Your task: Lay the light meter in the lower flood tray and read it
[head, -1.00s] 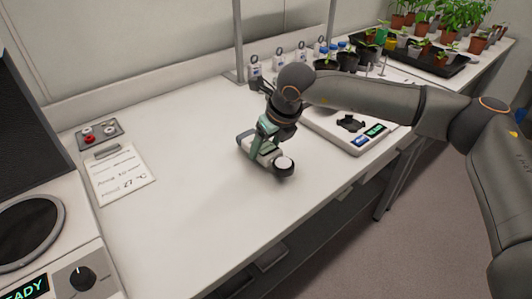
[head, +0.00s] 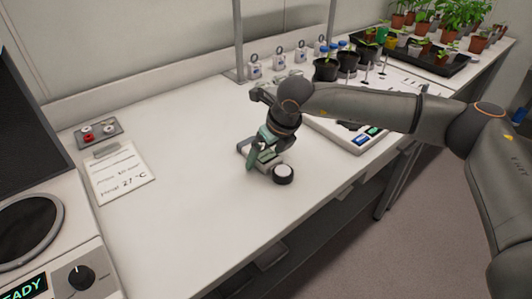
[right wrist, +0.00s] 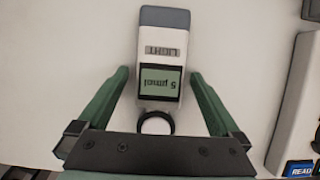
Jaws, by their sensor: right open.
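The light meter lies on the white bench in the head view, partly covered by my right gripper (head: 258,158). Its round black sensor with a white top (head: 283,174) shows beside the fingers. In the right wrist view the light meter (right wrist: 163,45) is white with a blue-grey end, and its screen reads 5 µmol, upside down. My right gripper (right wrist: 160,76) is open. Its green fingers stand on either side of the meter with gaps, and the palm partly hides the sensor. I cannot make out a lower flood tray. My left gripper is not in view.
A white instrument (head: 352,138) with a lit display stands right of the gripper. Small bottles and pots line the back; a black plant tray (head: 445,66) is far right. The bench's left middle is clear.

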